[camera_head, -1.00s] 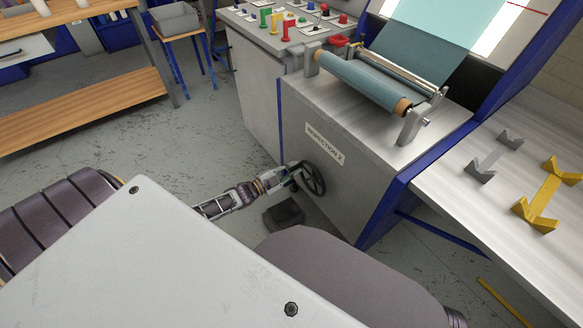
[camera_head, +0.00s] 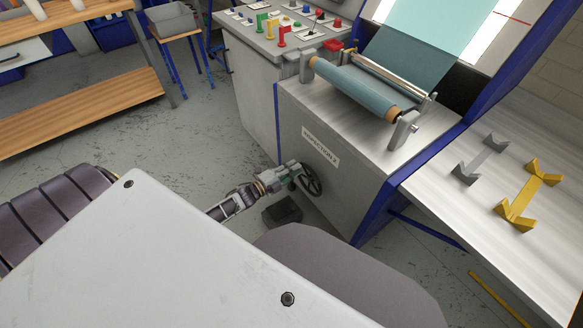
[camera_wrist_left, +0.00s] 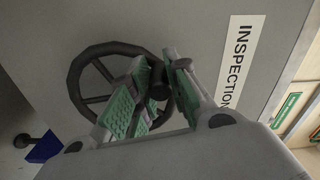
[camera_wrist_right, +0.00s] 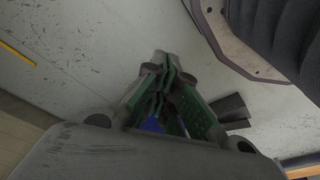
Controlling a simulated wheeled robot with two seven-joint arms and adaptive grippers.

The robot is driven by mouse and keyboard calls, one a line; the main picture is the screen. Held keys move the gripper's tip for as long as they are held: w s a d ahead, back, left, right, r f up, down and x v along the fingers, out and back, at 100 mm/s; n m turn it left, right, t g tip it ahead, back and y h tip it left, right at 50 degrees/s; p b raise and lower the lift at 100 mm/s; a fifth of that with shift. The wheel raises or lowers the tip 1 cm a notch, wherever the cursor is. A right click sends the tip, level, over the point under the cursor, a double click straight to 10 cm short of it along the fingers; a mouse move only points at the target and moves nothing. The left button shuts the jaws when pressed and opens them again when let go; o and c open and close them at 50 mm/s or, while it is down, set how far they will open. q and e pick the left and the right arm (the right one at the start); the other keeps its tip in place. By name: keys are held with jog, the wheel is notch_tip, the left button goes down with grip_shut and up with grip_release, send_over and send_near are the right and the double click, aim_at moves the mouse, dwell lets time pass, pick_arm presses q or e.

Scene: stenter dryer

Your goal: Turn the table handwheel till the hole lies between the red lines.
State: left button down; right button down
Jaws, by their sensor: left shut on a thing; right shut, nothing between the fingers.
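The dark handwheel (camera_head: 312,181) sits on the side of the grey inspection table (camera_head: 335,190), below the label. In the left wrist view the spoked wheel (camera_wrist_left: 75,88) stands behind my left gripper (camera_wrist_left: 160,82). The fingers are shut on the wheel's dark handle (camera_wrist_left: 157,88). In the head view my left gripper (camera_head: 296,176) is at the wheel's left side. Blue-green cloth (camera_head: 430,35) runs up over the lit panel, where a short red line (camera_head: 513,18) shows at the right. I cannot make out the hole. My right gripper (camera_wrist_right: 162,65) is shut and empty above the floor.
A cloth roll (camera_head: 352,90) lies on the table top. A control desk (camera_head: 285,30) stands behind it. Grey and yellow cradles (camera_head: 520,205) stand on the right bench. A dark block (camera_head: 282,212) is on the floor below the wheel.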

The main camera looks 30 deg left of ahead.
pick_arm(q)
jog(key=shift+s+d+r+m+p, duration=0.15)
jog(key=shift+d+m+p, duration=0.1)
jog(key=shift+m, duration=0.2)
jog(key=shift+s+d+r+m+p, duration=0.1)
jog(key=shift+d+m, duration=0.15)
jog(key=shift+m, duration=0.2)
pick_arm(e)
jog(key=shift+s+d+f, duration=0.1)
jog(key=shift+d+f, duration=0.1)
jog(key=shift+f, duration=0.45)
jog(key=shift+s+d+f, duration=0.1)
jog(key=shift+d+f, duration=0.05)
jog(key=shift+f, duration=0.45)
pick_arm(q)
jog(key=c, duration=1.3)
grip_release()
jog(key=shift+s+a, duration=0.1)
jog(key=shift+v, duration=5.85)
jog(key=shift+f, duration=0.15)
